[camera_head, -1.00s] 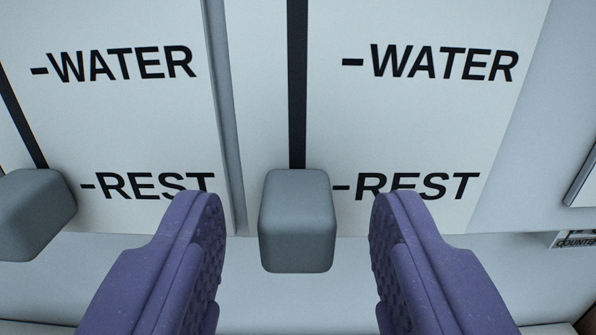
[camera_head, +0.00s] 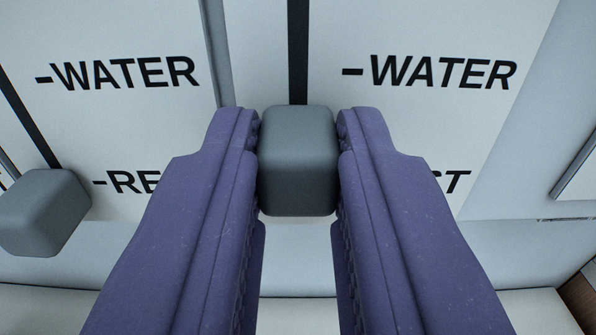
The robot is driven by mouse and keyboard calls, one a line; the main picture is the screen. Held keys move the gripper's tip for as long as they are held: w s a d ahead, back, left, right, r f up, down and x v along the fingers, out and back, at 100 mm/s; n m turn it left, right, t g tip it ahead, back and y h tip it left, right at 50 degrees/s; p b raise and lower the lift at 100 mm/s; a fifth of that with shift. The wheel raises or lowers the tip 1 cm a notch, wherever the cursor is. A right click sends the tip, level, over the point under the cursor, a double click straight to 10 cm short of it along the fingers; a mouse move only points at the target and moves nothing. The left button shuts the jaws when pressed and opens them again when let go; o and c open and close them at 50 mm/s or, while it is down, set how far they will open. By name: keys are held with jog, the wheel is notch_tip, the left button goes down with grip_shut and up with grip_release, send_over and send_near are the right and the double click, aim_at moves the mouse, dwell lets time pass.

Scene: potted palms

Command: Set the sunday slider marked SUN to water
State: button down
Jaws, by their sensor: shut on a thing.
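A grey slider knob (camera_head: 298,160) sits at the lower end of a dark vertical slot (camera_head: 298,50) on a white panel. The panel beside it carries a WATER mark (camera_head: 430,72) higher up and a REST mark (camera_head: 455,182) lower down, mostly covered by my finger. The knob is about level with REST. My gripper (camera_head: 298,155) is shut on this knob, with one purple finger on each side. No SUN label shows in this view, so I cannot tell the knob's day.
Another grey knob (camera_head: 45,212) stands to the left at the low end of its own slot, with its own WATER mark (camera_head: 118,73) and a partly hidden REST mark. A raised grey divider (camera_head: 219,55) separates the two panels. A pale surface lies below.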

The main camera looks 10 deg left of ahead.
notch_tip(320, 180, up, 2)
jog(key=shift+r, duration=0.1)
jog(key=c, duration=1)
grip_release()
jog(key=shift+o, duration=0.2)
jog(key=s+d, duration=0.1)
jog(key=s, duration=0.6)
jog(key=shift+s+d+p, duration=0.25)
jog(key=shift+s+p, duration=0.1)
jog(key=shift+p, duration=0.1)
